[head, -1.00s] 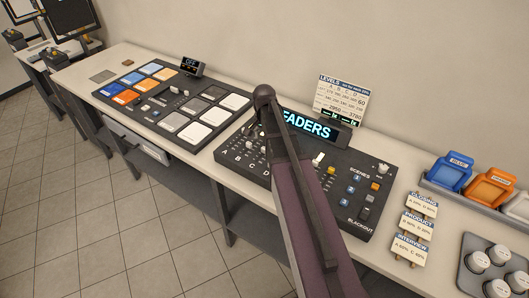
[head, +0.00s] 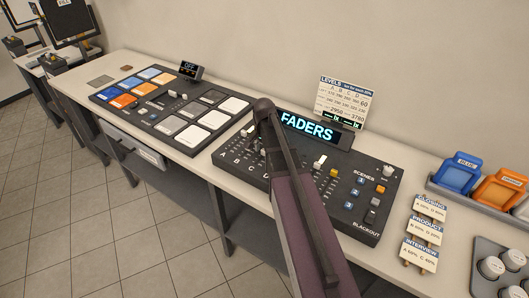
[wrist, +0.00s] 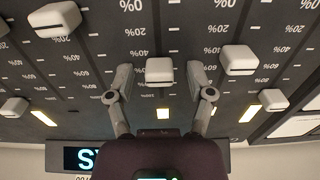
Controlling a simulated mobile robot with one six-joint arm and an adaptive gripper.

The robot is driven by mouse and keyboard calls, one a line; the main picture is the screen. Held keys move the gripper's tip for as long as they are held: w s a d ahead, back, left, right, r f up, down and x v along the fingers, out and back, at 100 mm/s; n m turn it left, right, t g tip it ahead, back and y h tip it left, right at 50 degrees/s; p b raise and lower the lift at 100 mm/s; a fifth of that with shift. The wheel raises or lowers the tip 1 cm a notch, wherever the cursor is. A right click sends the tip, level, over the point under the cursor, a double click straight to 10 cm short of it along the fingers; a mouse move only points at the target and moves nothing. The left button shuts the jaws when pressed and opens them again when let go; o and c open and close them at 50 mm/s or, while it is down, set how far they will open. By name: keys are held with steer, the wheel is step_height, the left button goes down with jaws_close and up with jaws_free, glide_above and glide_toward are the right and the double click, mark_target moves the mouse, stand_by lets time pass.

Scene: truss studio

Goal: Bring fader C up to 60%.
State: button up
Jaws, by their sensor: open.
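The fader desk (head: 330,215) is black, with letters A to D along its front left edge and a lit FADERS display (head: 306,127). In the wrist view the desk shows upside down, with white caps in slots and percent marks. The cap of what looks like fader C (wrist: 160,72) sits between the two fingers of my gripper (wrist: 160,92). The fingers are apart, with a gap on each side of the cap. The cap appears past the 40% mark; its exact level I cannot tell.
Neighbouring fader caps (wrist: 238,60) and (wrist: 275,98) stand close to the right finger in the wrist view. A levels card (head: 345,100) stands behind the desk. A pad console (head: 170,105) lies to the left; scene cards (head: 425,228) and bins (head: 458,175) lie to the right.

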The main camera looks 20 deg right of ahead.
steer(key=shift+c, duration=0.2)
jaws_close()
steer(key=shift+w+d, duration=0.25)
steer(key=shift+d, duration=0.15)
steer(key=shift+o, duration=0.2)
jaws_free()
steer(key=shift+s+a, duration=0.1)
steer(key=shift+a, duration=0.1)
